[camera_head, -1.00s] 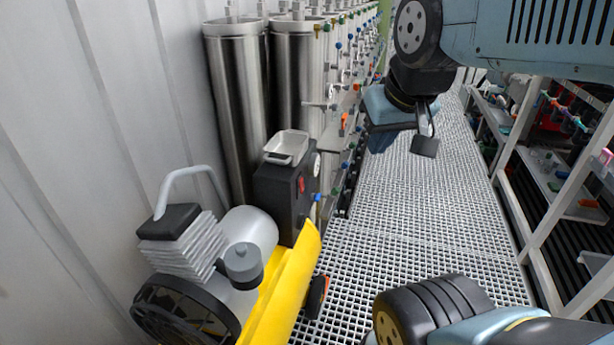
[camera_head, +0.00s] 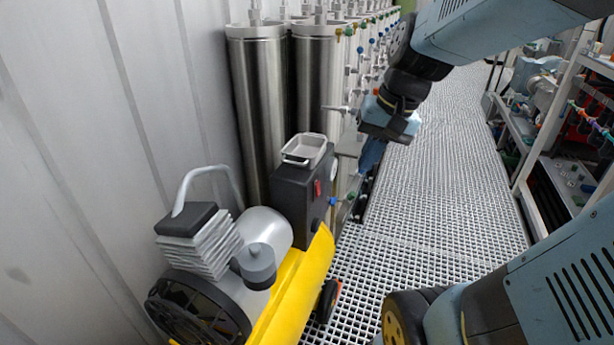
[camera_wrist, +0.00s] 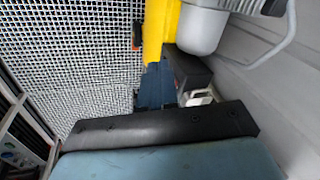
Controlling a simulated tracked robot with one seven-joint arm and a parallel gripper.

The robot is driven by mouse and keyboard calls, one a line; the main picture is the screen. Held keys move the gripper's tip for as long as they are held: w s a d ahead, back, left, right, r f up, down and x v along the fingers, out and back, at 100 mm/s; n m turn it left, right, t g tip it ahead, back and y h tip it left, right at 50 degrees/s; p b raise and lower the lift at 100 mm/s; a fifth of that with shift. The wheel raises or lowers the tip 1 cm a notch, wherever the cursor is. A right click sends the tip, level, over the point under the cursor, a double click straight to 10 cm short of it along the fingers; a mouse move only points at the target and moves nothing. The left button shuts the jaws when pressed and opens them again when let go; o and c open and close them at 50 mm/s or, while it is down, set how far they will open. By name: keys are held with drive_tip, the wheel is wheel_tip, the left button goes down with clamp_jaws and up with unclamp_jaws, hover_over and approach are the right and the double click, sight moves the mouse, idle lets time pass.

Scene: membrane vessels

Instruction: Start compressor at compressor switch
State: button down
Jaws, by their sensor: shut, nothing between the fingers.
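The compressor stands at the lower left in the head view, with a yellow base (camera_head: 300,295), a grey motor and tank, and a black box (camera_head: 290,200). The compressor switch (camera_head: 317,187) is a small red rocker on the right face of that box. My gripper (camera_head: 368,167) is shut and empty, to the right of and a little above the switch, apart from it. In the wrist view my gripper (camera_wrist: 155,90) shows as blue fingers beside the black box (camera_wrist: 190,66) and the yellow base (camera_wrist: 160,25). The switch cannot be made out there.
A small metal tray (camera_head: 304,149) lies on top of the black box. Steel vessels (camera_head: 258,100) with valves and fittings line the wall behind it. A grated walkway (camera_head: 440,190) is clear on the right, with shelving (camera_head: 560,130) beyond.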

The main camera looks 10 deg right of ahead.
sight(318, 189)
drive_tip(key=w+d+f+m+g+y, duration=0.1)
drive_tip(key=w+d+f+m+y, duration=0.2)
drive_tip(key=w+f+m+y, duration=0.9)
drive_tip(key=w+d+f+m+t, duration=0.4)
drive_tip(key=w+d+f, duration=0.1)
drive_tip(key=f, duration=0.4)
drive_tip(key=w+d+f+m+t+h, duration=0.1)
drive_tip(key=w+d+f+m+t, duration=0.3)
drive_tip(key=f, duration=0.5)
drive_tip(key=shift+w+d+f+m, duration=0.25)
drive_tip(key=shift+w+d+m, duration=0.2)
drive_tip(key=shift+d+m, duration=0.3)
drive_tip(key=x, duration=1.4)
